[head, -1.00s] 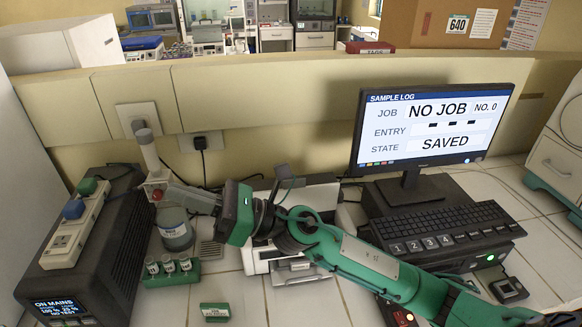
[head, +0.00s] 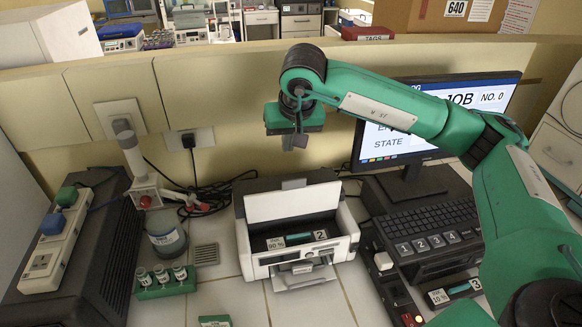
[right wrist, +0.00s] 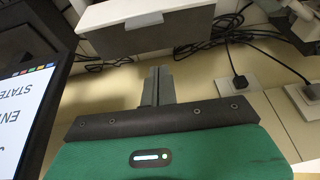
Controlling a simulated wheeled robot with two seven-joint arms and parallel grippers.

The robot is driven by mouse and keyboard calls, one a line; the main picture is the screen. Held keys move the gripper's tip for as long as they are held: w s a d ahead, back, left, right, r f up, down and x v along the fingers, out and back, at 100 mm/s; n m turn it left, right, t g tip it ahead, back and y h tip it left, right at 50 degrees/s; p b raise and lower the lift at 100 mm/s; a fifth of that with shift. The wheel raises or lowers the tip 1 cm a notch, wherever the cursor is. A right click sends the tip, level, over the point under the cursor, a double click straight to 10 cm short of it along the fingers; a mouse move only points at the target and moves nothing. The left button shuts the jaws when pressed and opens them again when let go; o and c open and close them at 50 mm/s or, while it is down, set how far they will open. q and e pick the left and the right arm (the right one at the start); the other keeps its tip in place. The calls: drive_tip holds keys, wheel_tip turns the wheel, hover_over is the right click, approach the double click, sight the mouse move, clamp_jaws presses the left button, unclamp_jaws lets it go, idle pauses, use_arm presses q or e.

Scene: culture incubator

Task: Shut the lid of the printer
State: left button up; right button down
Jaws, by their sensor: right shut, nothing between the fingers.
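The printer (head: 350,232) is a white and dark box in the middle of the bench. Its lid (head: 290,203) stands raised at the back, pale face toward me, and the inside shows. A teal cartridge marked 2 (head: 297,240) lies inside. My right gripper (head: 299,141) is shut and empty in the air above and behind the lid, apart from it, fingers pointing down. In the right wrist view its closed fingers (right wrist: 157,86) point toward a pale, dark-edged panel (right wrist: 145,27), which looks like part of the printer. My left gripper is not in view.
The monitor (head: 375,140) stands right of the printer, partly behind my right arm. A keyboard (head: 430,226) and a cartridge marked 3 (head: 455,291) are at the right. A bottle (head: 167,236), a vial rack (head: 163,287) and a power strip (head: 52,240) are at the left.

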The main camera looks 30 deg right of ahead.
drive_tip(key=d, duration=0.1)
drive_tip(key=p, duration=0.6)
hover_over(294, 199)
drive_tip(key=w, duration=0.1)
wheel_tip(294, 199, down, 9)
drive_tip(key=shift+w+d+r+h, duration=0.1)
drive_tip(key=shift+d+h, duration=0.2)
drive_tip(key=shift+d, duration=0.05)
